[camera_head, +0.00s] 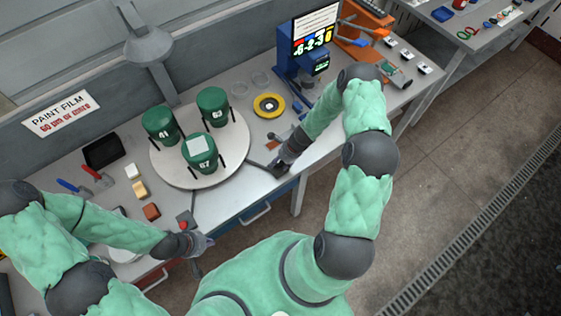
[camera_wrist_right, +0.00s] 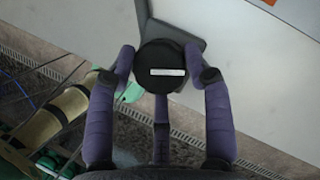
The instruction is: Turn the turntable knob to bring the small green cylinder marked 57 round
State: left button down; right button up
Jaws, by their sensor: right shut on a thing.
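A white round turntable (camera_head: 175,178) carries three green cylinders held between black posts. The front cylinder (camera_head: 202,158) has a pale square on its lid and a number that looks like 57. The back left cylinder (camera_head: 160,125) seems marked 41 and the back right one (camera_head: 212,106) 53 or 63; these digits are hard to read. My right gripper (camera_head: 279,167) is at the turntable's right edge. In the right wrist view its purple fingers close around the black knob (camera_wrist_right: 160,66), which has a white mark. My left gripper (camera_head: 203,244) hangs by the front edge; its fingers are unclear.
A red-topped control (camera_head: 184,222) stands near my left gripper. A yellow ring (camera_head: 269,105) and clear dishes (camera_head: 260,78) lie right of the turntable. A blue machine with a screen (camera_head: 313,40) stands behind. A black tray (camera_head: 103,151) and small blocks lie to the left.

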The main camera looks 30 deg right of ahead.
jog(key=shift+w+d+r, duration=0.1)
jog(key=shift+w+r, duration=0.15)
jog(key=shift+w, duration=0.15)
jog(key=o, duration=1.1)
jog(key=shift+o, duration=0.2)
jog(key=shift+a+f, duration=0.15)
jog(key=shift+a, duration=0.1)
jog(key=shift+s, duration=0.15)
jog(key=shift+s+d, duration=0.1)
jog(key=shift+d, duration=0.05)
jog(key=v, duration=1.1)
jog(key=shift+r, duration=0.5)
